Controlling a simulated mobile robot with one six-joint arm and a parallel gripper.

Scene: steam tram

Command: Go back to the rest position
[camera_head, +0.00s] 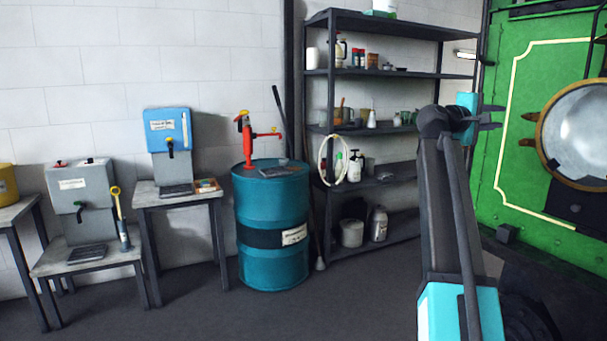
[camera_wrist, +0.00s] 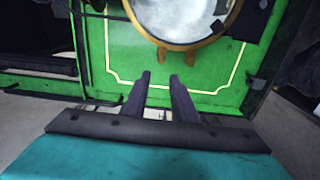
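My gripper (camera_wrist: 161,80) shows in the wrist view with its two dark fingers apart and nothing between them. In that view it points at the green front of the tram (camera_wrist: 120,65), which has a cream border line and a round, brass-rimmed glass lamp (camera_wrist: 180,15) at the top. In the head view my arm rises on the right, and the gripper (camera_head: 490,117) is up in front of the shelf and the green tram panel (camera_head: 520,150). The gap between fingers and panel is hard to judge.
A dark metal shelf (camera_head: 392,75) with bottles and cups stands behind my arm. A teal barrel (camera_head: 272,215) with a red hand pump (camera_head: 248,140) is left of it. Small tables with a blue canister (camera_head: 168,132) and a grey canister (camera_head: 82,188) stand further left. The floor in front is clear.

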